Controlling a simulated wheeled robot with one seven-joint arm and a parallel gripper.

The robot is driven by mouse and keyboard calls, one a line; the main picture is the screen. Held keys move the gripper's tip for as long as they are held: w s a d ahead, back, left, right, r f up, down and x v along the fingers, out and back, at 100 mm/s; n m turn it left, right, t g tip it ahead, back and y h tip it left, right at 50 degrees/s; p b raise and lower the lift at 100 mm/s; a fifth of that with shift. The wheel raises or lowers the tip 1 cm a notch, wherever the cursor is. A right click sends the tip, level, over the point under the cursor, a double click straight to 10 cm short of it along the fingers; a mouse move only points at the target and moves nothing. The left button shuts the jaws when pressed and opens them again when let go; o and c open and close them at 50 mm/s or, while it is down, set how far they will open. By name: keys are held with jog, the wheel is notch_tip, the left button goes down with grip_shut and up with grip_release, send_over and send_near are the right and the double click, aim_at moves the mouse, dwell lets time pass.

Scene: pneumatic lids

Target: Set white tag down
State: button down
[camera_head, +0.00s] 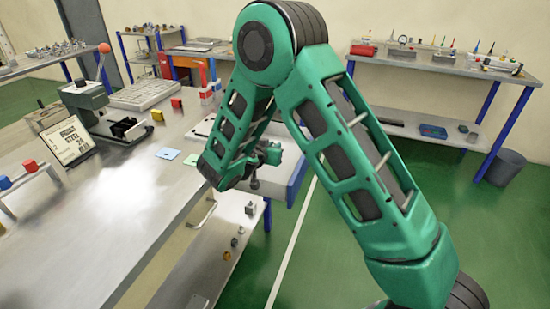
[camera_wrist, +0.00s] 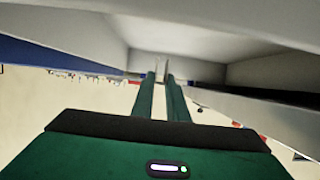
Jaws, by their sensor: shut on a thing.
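My gripper (camera_wrist: 161,74) reaches forward in the wrist view, its two long green fingers close together. A thin, pale thing shows between the fingertips; it seems to be the white tag, seen edge-on and too small to make out well. The fingertips are inside or under a pale, walled space with a blue edge. In the head view my arm bends down over the table's right end and hides the fingertips and the held tag. A blue tag (camera_head: 168,153) and a pale green tag (camera_head: 192,160) lie flat on the metal table (camera_head: 125,215).
A blue-edged tray or drawer (camera_head: 292,187) sits at the table's right end by my gripper. A label stand (camera_head: 68,142), a lever press (camera_head: 88,105), a red block (camera_head: 176,103) and a yellow block (camera_head: 157,115) stand on the table. Its near part is clear.

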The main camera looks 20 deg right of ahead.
jog(key=shift+w+d+f, duration=0.35)
jog(key=shift+d+f, duration=0.25)
jog(key=shift+d, duration=0.1)
jog(key=shift+f, duration=1.85)
jog(key=shift+f, duration=0.1)
jog(key=c, duration=1.7)
grip_release()
jog(key=shift+c, duration=0.2)
jog(key=v, duration=1.2)
jog(key=shift+a, duration=0.1)
